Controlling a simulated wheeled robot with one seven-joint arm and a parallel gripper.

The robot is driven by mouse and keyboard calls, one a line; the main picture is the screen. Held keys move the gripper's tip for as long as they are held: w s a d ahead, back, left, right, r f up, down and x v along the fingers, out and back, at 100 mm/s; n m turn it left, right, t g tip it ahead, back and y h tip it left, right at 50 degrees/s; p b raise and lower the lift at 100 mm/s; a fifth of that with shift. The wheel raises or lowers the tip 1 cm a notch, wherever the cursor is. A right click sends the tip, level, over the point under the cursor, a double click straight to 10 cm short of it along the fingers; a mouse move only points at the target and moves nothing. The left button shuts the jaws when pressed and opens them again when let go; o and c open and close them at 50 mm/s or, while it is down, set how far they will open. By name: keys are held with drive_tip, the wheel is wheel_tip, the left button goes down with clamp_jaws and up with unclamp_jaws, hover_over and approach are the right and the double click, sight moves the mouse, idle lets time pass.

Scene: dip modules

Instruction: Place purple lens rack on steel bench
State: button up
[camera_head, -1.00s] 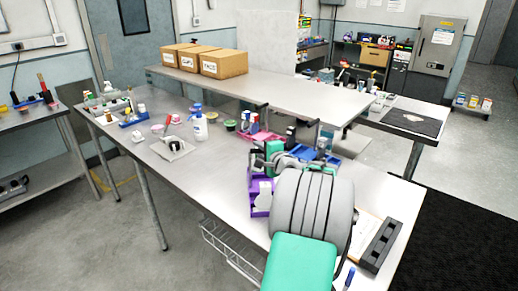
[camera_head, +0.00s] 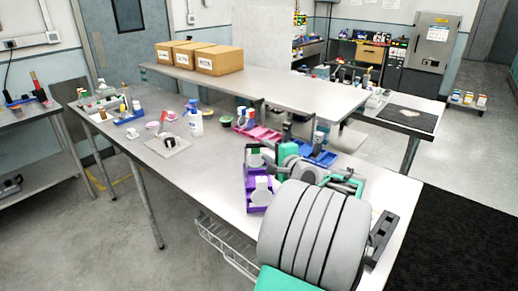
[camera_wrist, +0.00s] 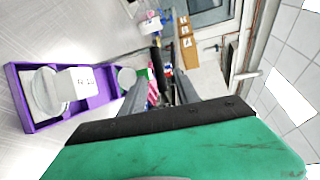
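The purple lens rack (camera_head: 249,190) stands on the near steel bench (camera_head: 215,165), left of my arm. It holds pale round pieces with white labels. In the wrist view the rack (camera_wrist: 22,112) lies at the left, beside and apart from my gripper (camera_wrist: 158,80). My gripper's two grey fingers are spread, with nothing visible between them. In the head view my arm's grey links hide part of the bench beyond the rack, and the fingertips are hard to make out.
A pink rack (camera_head: 264,134) and a blue rack (camera_head: 322,158) with upright items stand beyond my gripper. A spray bottle (camera_head: 196,124) and a grey pad (camera_head: 170,146) are farther left. A raised bench (camera_head: 300,95) behind carries cardboard boxes (camera_head: 220,61). Bare bench lies left of the purple rack.

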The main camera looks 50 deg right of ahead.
drive_tip(key=w+a+f+n+g+y, duration=0.15)
drive_tip(key=a+n, duration=0.25)
drive_tip(key=a, duration=0.4)
drive_tip(key=w+a+f+n+g+y, duration=0.1)
drive_tip(key=a+f+n+g+y, duration=0.2)
drive_tip(key=a, duration=0.6)
drive_tip(key=w+a+f+n+g+y, duration=0.15)
drive_tip(key=a+n, duration=0.25)
drive_tip(key=a, duration=0.4)
drive_tip(key=s+a+f+n+g, duration=0.2)
drive_tip(key=s+a+f+n, duration=0.1)
drive_tip(key=s+a+n, duration=0.2)
drive_tip(key=s+a+f+n+g+h, duration=0.1)
drive_tip(key=s+a+f+n+g, duration=0.2)
drive_tip(key=s+a+n, duration=0.3)
drive_tip(key=s+a, duration=0.3)
drive_tip(key=a, duration=0.2)
drive_tip(key=shift+s+a+n+g, duration=0.3)
drive_tip(key=shift+s+a, duration=0.05)
